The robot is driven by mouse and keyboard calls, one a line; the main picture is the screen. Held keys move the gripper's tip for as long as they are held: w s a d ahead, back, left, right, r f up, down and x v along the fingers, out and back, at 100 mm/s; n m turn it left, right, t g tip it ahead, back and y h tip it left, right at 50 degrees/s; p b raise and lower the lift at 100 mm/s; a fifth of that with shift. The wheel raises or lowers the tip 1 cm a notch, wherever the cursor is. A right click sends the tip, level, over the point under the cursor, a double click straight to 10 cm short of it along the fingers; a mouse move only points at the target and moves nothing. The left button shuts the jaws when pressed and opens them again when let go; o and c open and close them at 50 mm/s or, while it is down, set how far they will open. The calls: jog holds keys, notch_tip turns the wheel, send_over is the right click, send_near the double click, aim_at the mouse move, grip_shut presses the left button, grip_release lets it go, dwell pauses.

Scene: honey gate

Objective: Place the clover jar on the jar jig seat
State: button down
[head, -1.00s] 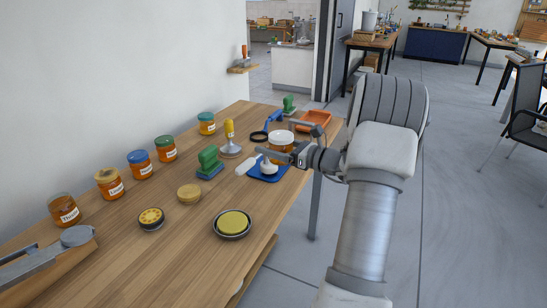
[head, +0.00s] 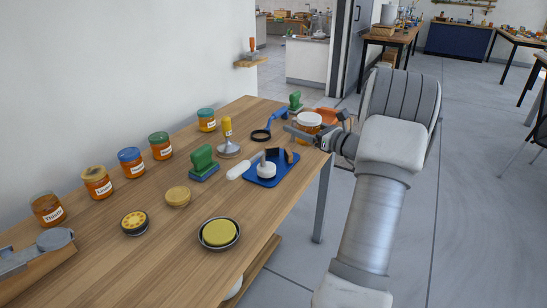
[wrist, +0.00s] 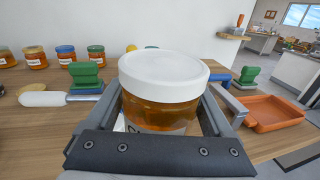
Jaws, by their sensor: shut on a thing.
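A honey jar with a white lid and amber body (head: 308,120) is between the fingers of my gripper (head: 305,133). In the wrist view the jar (wrist: 165,80) fills the middle, upright, with the fingers along both sides and my gripper (wrist: 168,112) shut on it. Its label is mostly hidden, so I cannot read whether it says clover. In the head view the jar is at the table's far right edge, before the orange tray. A wooden fixture with a grey round part (head: 50,243) stands at the near left; I cannot tell whether it holds the jar jig seat.
Several honey jars, such as the blue-lidded one (head: 131,162), line the wall side. A blue tray (head: 262,181), a green-handled block (head: 203,162), a yellow-handled stamp (head: 227,140) and a dark dish (head: 219,248) occupy the table. An orange tray (wrist: 270,114) lies right of the jar. The near middle has bare wood.

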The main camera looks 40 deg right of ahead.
jog(key=w+a+f+b, duration=0.1)
jog(key=w+f, duration=0.1)
jog(key=w, duration=0.1)
jog(key=w+a+f+b, duration=0.1)
jog(key=w+f, duration=0.1)
jog(key=w, duration=0.2)
jog(key=w+a+f+b, duration=0.1)
jog(key=w+f, duration=0.1)
jog(key=w, duration=0.1)
jog(key=shift+w+a+f, duration=0.2)
jog(key=shift+w+f, duration=0.15)
jog(key=shift+f+b, duration=0.8)
jog(key=shift+f, duration=1.15)
jog(key=shift+f, duration=0.1)
jog(key=shift+f, duration=0.15)
grip_release()
jog(key=shift+r, duration=0.2)
jog(key=s, duration=0.4)
jog(key=s+d+p, duration=0.1)
jog(key=s, duration=0.3)
jog(key=s+p, duration=0.1)
jog(key=s, duration=0.3)
jog(key=shift+d, duration=0.4)
